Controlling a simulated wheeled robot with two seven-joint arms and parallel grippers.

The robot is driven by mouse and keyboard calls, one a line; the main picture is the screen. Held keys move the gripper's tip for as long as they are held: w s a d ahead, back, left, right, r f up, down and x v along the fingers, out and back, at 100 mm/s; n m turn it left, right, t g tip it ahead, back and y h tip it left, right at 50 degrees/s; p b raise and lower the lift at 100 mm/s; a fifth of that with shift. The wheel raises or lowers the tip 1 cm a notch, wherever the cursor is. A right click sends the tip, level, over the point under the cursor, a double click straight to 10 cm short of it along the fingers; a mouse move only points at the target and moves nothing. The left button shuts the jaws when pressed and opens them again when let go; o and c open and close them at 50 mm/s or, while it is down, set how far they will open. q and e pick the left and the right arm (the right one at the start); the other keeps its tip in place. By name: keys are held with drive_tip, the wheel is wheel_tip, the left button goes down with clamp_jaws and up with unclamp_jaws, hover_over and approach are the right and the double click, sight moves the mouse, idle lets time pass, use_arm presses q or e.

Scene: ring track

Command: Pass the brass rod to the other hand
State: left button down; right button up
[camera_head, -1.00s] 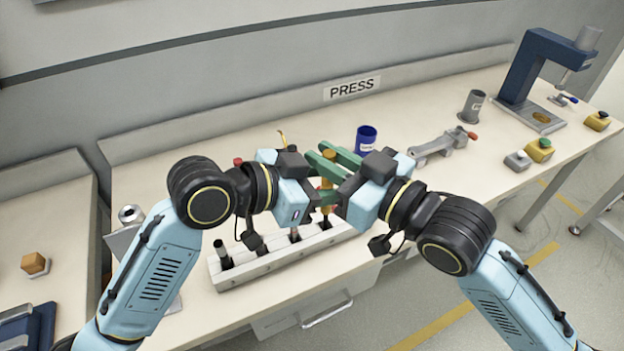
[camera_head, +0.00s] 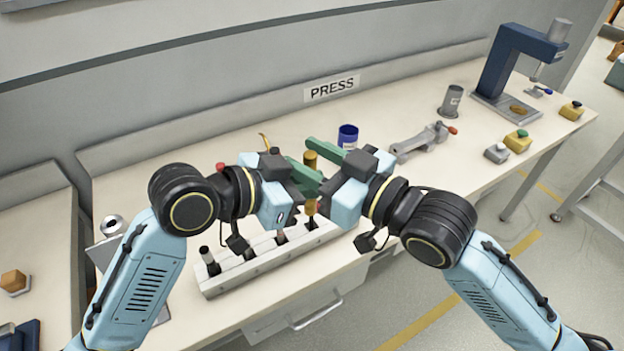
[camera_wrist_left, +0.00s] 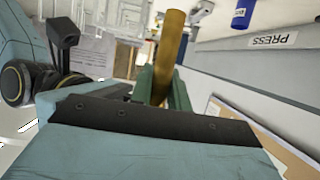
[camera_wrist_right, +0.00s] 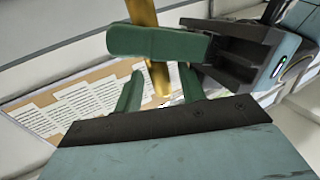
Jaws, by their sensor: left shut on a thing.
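The brass rod (camera_head: 311,208) is upright between my two grippers above the workbench. It also shows in the left wrist view (camera_wrist_left: 170,45) and the right wrist view (camera_wrist_right: 143,13). My left gripper (camera_head: 307,178) is shut on the rod, its green fingers on both sides of it in the left wrist view. My right gripper (camera_head: 325,158) reaches in from the right. In the right wrist view its fingers (camera_wrist_right: 161,88) stand apart on either side of the rod, open, with a left finger crossing in front. Contact there is partly hidden.
A pale rack (camera_head: 240,277) with several dark-holed posts lies just below the grippers. A blue cup (camera_head: 348,136), a grey clamp fixture (camera_head: 422,143) and a grey cylinder (camera_head: 452,101) stand behind to the right. A blue press (camera_head: 500,65) stands at the far right.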

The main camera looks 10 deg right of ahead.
wheel_tip(320, 180, up, 10)
drive_tip(key=shift+f, duration=0.1)
drive_tip(key=shift+w+d, duration=0.15)
drive_tip(key=shift+w, duration=0.1)
drive_tip(key=w+d+f+m+t+h, duration=0.1)
drive_tip(key=w+d+f+m+h, duration=0.4)
drive_tip(key=w+d+f+h, duration=0.7)
drive_tip(key=s+d+f+g+h, duration=0.3)
drive_tip(key=d+f+g+h, duration=0.1)
drive_tip(key=d+f, duration=2.3)
drive_tip(key=s+a+f+g+y, duration=0.15)
drive_tip(key=s+a+f, duration=0.25)
drive_tip(key=s+f, duration=0.65)
drive_tip(key=s+a+f+g+y, duration=0.1)
drive_tip(key=s+a+f+g, duration=0.25)
drive_tip(key=s+f, duration=0.75)
drive_tip(key=s+a+f+g, duration=0.1)
drive_tip(key=s+a+f, duration=0.3)
drive_tip(key=s, duration=0.4)
drive_tip(key=s+a+f+g+y, duration=0.1)
drive_tip(key=s+a+f+g, duration=0.1)
drive_tip(key=s+a+f, duration=0.3)
drive_tip(key=s+a+f+g, duration=0.1)
drive_tip(key=s+a+f, duration=0.3)
drive_tip(key=s, duration=0.8)
drive_tip(key=shift+s+a+f+m+g+y, duration=0.2)
drive_tip(key=shift+s+f+m+g+y, duration=0.15)
drive_tip(key=shift+f, duration=0.4)
